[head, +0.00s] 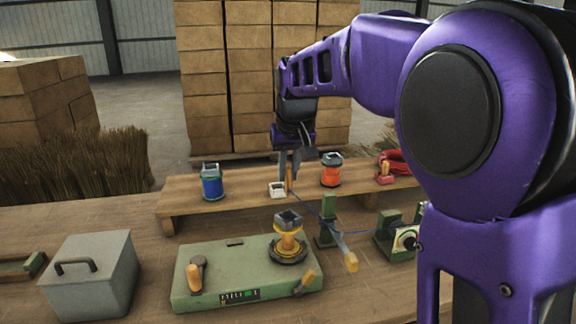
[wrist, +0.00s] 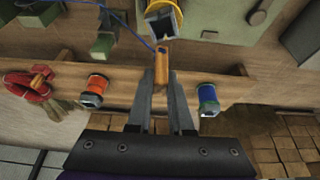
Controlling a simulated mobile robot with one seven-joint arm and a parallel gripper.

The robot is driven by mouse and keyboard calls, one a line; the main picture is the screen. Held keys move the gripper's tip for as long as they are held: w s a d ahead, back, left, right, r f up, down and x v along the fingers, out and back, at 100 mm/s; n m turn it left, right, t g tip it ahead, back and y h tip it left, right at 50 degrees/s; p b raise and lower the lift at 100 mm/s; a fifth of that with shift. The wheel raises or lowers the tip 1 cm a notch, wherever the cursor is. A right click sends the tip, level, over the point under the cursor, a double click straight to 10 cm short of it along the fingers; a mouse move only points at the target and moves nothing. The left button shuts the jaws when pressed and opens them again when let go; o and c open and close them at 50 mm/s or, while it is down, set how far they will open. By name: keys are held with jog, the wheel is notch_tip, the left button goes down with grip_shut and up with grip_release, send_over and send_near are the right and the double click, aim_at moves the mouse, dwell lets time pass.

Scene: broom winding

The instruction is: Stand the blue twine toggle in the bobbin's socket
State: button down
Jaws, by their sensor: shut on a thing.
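My gripper (head: 289,172) is shut on the toggle (head: 289,181), a small wooden peg that stands about upright at the raised shelf, beside a small white square holder (head: 277,190). In the wrist view the toggle (wrist: 162,62) sits between the fingertips (wrist: 162,84), with blue twine (wrist: 138,38) running from its end. Whether its lower end touches anything is unclear. The yellow bobbin (head: 287,240) stands on the green machine, nearer the head camera, with a grey square socket (head: 288,220) on top. The socket also shows in the wrist view (wrist: 165,22), apart from the toggle.
A blue spool (head: 212,183) and an orange spool (head: 331,171) flank my gripper on the shelf (head: 245,195). A green post (head: 327,222) and a yellow-handled lever (head: 350,262) stand right of the bobbin. A grey box (head: 92,275) is at left.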

aim_at(289, 184)
jog(key=shift+f, duration=1.9)
jog(key=shift+f, duration=0.1)
jog(key=shift+f, duration=0.55)
jog(key=shift+f, duration=0.15)
jog(key=shift+f, duration=1.5)
jog(key=c, duration=0.7)
grip_release()
jog(key=shift+c, duration=0.2)
jog(key=shift+r, duration=0.1)
jog(key=p+v, duration=0.3)
jog(key=v, duration=1.4)
jog(key=shift+s, duration=0.15)
